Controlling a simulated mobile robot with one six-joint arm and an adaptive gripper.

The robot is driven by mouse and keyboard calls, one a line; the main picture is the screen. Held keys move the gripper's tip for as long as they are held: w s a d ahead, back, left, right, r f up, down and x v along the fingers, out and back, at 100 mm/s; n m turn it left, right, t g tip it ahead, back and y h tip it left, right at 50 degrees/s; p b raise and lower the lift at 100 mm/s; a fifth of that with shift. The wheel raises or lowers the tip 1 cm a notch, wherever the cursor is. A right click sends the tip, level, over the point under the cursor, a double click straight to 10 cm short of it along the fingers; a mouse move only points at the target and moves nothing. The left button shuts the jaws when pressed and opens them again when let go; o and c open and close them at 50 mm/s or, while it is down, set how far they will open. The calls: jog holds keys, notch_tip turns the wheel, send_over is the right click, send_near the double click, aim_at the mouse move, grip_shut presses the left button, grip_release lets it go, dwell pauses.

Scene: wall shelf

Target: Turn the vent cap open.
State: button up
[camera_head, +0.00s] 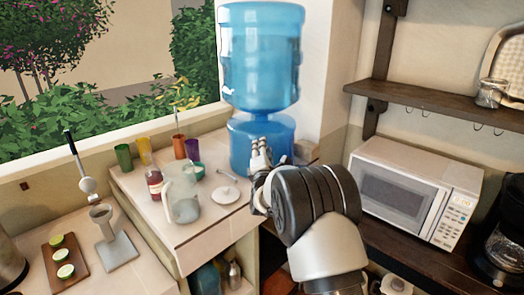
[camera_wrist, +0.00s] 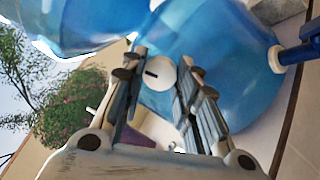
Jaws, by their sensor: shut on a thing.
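The vent cap (camera_wrist: 160,74) is a small white round disc with a short dark slot, set on the blue dispenser base (camera_wrist: 225,55) in the wrist view. The slot runs roughly level in that picture, tilted slightly. My gripper (camera_wrist: 164,66) is shut on the cap, with one finger on each side of it. In the head view my gripper (camera_head: 260,152) is at the front of the blue base (camera_head: 240,140), under the large water bottle (camera_head: 262,55). The cap is hidden there by my gripper.
A glass pitcher (camera_head: 182,196), a white lid (camera_head: 225,194), a red-brown jar (camera_head: 155,184) and several coloured cups stand left of my gripper. A microwave (camera_head: 415,190) stands to the right below a wooden shelf (camera_head: 440,103). A blue tap (camera_wrist: 300,52) sticks out in the wrist view.

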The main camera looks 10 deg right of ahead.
jog(key=o, duration=1.1)
jog(key=shift+c, duration=0.2)
jog(key=s+a+f, duration=0.1)
jog(key=s, duration=1.1)
jog(key=shift+a, duration=0.3)
jog(key=shift+f, duration=0.1)
